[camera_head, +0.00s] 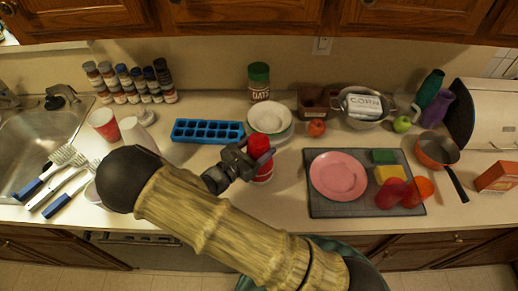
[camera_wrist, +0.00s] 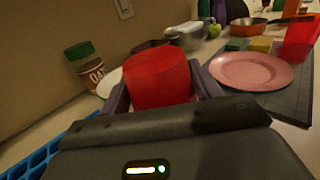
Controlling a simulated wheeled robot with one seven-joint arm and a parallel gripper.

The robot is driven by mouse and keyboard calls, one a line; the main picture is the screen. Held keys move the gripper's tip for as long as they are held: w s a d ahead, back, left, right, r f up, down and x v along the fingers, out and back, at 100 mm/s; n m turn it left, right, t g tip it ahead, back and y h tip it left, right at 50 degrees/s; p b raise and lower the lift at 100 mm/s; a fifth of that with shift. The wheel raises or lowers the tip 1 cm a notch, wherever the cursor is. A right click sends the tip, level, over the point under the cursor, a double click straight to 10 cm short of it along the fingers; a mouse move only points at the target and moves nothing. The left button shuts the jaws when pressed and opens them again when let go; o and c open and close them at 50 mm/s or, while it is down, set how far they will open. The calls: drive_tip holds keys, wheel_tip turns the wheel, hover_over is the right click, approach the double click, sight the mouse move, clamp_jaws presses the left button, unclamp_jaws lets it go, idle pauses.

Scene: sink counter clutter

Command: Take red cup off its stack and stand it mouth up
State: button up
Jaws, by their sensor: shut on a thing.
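The red cup (camera_head: 259,142) is near the middle of the counter, below the white plates in the head view. My gripper (camera_head: 252,158) is shut on it, with a finger on each side. The cup (camera_wrist: 160,82) fills the space between the fingers in the wrist view and looks roughly upright. A red and white piece (camera_head: 264,174) shows below the fingers in the head view. I cannot tell whether the held cup touches it. The cup's upper end looks closed and dark red, but its mouth is not clearly seen.
A blue ice tray (camera_head: 207,131) lies left of the cup, and plates (camera_head: 269,117) and an oats jar (camera_head: 259,82) stand behind. A grey mat (camera_head: 325,205) with a pink plate (camera_head: 338,176) is to the right. Another red cup (camera_head: 103,124) stands near the sink.

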wheel_tip(320, 180, up, 17)
drive_tip(key=b, duration=0.2)
drive_tip(key=shift+f, duration=0.1)
idle(0.6)
wheel_tip(320, 180, up, 8)
drive_tip(key=p, duration=0.8)
drive_tip(key=shift+r+p, duration=0.25)
drive_tip(key=shift+p, duration=0.1)
